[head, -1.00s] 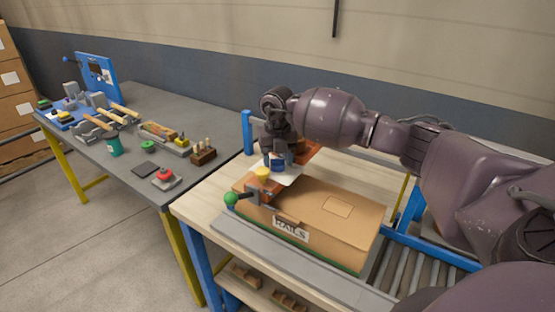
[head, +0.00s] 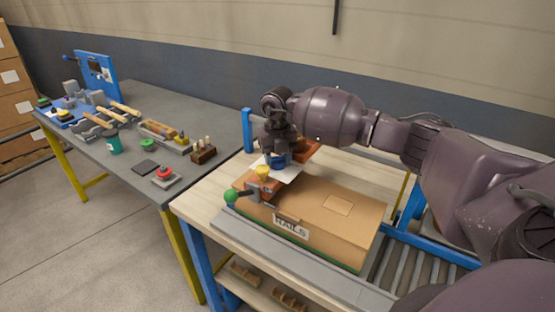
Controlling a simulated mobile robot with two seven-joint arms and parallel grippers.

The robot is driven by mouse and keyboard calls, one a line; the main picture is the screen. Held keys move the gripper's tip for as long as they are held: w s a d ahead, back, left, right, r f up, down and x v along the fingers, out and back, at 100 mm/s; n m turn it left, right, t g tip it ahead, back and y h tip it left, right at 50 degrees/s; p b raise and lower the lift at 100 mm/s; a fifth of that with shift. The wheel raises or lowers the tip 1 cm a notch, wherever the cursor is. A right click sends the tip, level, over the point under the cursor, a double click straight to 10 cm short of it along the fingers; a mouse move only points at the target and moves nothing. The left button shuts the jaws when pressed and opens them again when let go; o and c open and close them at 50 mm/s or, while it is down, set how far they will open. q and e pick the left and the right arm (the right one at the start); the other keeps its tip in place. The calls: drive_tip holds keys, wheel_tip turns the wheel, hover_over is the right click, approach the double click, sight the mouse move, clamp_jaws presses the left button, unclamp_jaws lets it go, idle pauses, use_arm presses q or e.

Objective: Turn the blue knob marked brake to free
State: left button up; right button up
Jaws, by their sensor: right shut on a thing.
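The blue knob (head: 278,160) sits behind the cardboard box on the wooden bench, over a white plate or label (head: 287,175). My right gripper (head: 279,153) points down from above and is shut on the blue knob. The fingers hide much of the knob, and its marking and pointer cannot be read. My left gripper is not in view.
A cardboard box marked "RAILS" (head: 320,225) lies in front of the knob. A yellow knob (head: 263,171) and a green ball handle (head: 231,196) are close by. A grey table (head: 185,110) with tools stands left.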

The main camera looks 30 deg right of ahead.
drive_tip(key=n+b, duration=0.2)
drive_tip(key=n, duration=0.1)
drive_tip(key=shift+n, duration=0.4)
drive_tip(key=n+b, duration=0.2)
drive_tip(key=n, duration=0.2)
drive_tip(key=shift+n, duration=0.3)
drive_tip(key=n+b, duration=0.2)
drive_tip(key=n, duration=0.3)
drive_tip(key=n+b, duration=0.1)
drive_tip(key=n, duration=0.1)
drive_tip(key=shift+n, duration=0.4)
drive_tip(key=shift+r+n, duration=0.1)
drive_tip(key=shift+n, duration=0.4)
